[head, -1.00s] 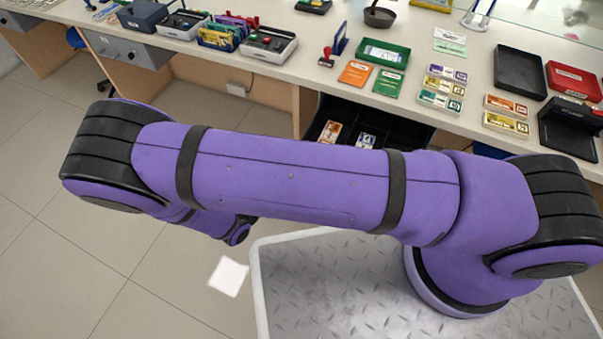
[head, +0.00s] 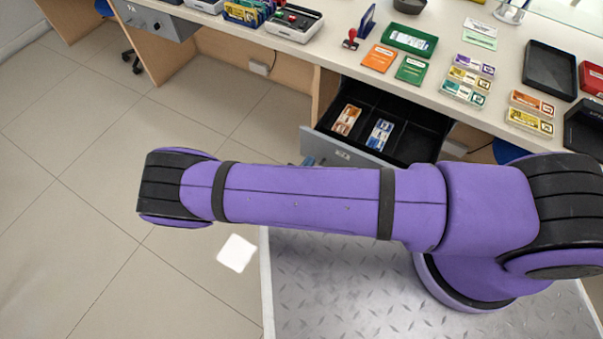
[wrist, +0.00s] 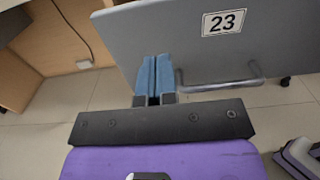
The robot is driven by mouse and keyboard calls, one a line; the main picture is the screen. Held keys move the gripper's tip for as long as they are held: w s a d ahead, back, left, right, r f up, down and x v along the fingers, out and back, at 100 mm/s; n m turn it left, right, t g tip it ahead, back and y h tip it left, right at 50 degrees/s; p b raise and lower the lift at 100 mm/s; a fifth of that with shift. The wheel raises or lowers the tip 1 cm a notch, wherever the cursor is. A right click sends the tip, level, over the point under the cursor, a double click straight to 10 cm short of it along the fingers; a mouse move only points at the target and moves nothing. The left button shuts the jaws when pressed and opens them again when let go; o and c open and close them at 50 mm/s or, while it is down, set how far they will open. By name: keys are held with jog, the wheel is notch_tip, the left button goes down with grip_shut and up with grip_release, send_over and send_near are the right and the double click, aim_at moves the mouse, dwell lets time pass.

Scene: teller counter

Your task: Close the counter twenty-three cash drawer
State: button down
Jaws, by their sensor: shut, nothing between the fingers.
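The counter twenty-three cash drawer (head: 402,146) stands pulled out under the counter, with a black inside holding an orange-and-white bundle (head: 346,119) and a blue-and-white bundle (head: 380,134). Its grey front, marked 23, fills the upper part of the wrist view (wrist: 190,45), with a grey bar handle (wrist: 222,84) below the label. My gripper (wrist: 154,60) is shut and empty. Its blue fingers lie side by side at the drawer front, left of the handle and the label. Whether they touch the front I cannot tell. In the head view my arm hides most of the gripper.
The counter top above the drawer holds an orange booklet (head: 379,58), a green booklet (head: 412,70), a green tray (head: 410,40) and a black tray (head: 550,70). Another closed grey drawer (head: 155,20) is at the upper left.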

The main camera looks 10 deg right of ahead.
aim_at(321, 145)
jog(key=x, duration=0.5)
jog(key=shift+w+d, duration=0.2)
jog(key=shift+w, duration=0.1)
